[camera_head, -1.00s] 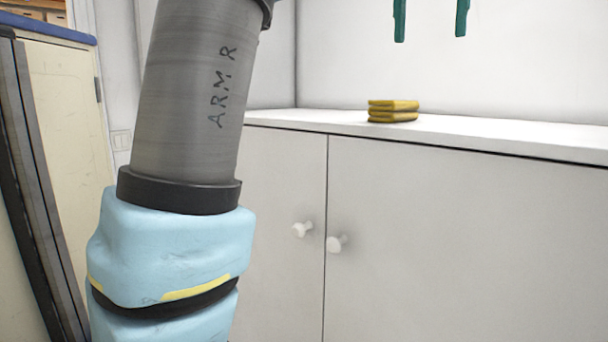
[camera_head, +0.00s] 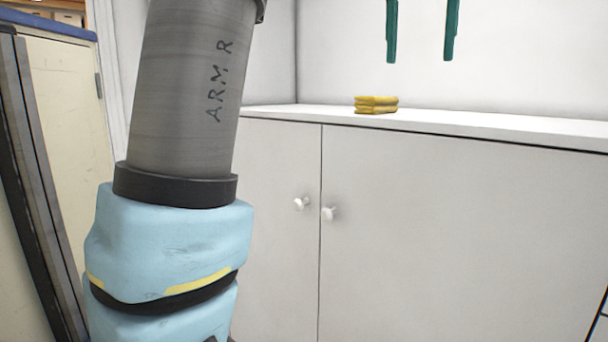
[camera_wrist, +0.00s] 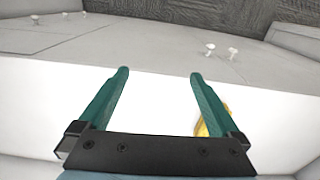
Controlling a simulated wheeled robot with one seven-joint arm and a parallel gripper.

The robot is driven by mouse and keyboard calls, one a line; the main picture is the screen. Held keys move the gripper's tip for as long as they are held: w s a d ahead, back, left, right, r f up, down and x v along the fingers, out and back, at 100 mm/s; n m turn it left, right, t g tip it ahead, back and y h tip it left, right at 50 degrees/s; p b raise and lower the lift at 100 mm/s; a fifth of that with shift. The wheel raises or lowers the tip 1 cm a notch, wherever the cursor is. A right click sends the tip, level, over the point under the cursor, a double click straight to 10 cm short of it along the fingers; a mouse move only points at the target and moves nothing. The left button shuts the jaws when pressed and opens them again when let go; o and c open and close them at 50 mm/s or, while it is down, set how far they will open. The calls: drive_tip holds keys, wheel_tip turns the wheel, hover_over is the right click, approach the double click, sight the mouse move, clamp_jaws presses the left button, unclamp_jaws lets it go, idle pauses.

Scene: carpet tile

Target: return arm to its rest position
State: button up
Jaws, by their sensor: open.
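My gripper (camera_head: 420,52) shows as two green fingers at the top of the head view. They are apart with nothing between them, above the white cabinet top and to the right of the yellow stack. In the wrist view my gripper (camera_wrist: 158,75) is open and empty. My arm, grey with a light blue padded joint, fills the left of the head view. Its upper end is cut off by the frame.
A yellow stack (camera_head: 376,104) lies on the white cabinet (camera_head: 450,220); in the wrist view the stack (camera_wrist: 202,128) is partly behind the right finger. The cabinet's doors are closed, with two white knobs. A cream cupboard (camera_head: 65,120) stands at far left.

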drive_tip(key=w+a+f+n, duration=0.1)
drive_tip(key=w+a+f, duration=0.2)
drive_tip(key=f, duration=0.4)
drive_tip(key=w+a+f+n, duration=0.1)
drive_tip(key=w+a+f, duration=0.25)
drive_tip(key=f, duration=0.45)
drive_tip(key=w+a+f+n, duration=0.1)
drive_tip(key=w+a+f, duration=0.1)
drive_tip(key=a+f, duration=0.35)
drive_tip(key=s+a+f+n, duration=0.1)
drive_tip(key=s+a+f, duration=0.2)
drive_tip(key=f, duration=0.4)
drive_tip(key=s+a+f+n+t, duration=0.1)
drive_tip(key=s+a+f, duration=0.2)
drive_tip(key=a+f, duration=0.2)
drive_tip(key=s+a+f+n, duration=0.1)
drive_tip(key=s+a+f, duration=0.2)
drive_tip(key=f, duration=0.6)
drive_tip(key=shift+s+a+n, duration=0.2)
drive_tip(key=shift+a+n, duration=0.2)
drive_tip(key=shift+a, duration=0.5)
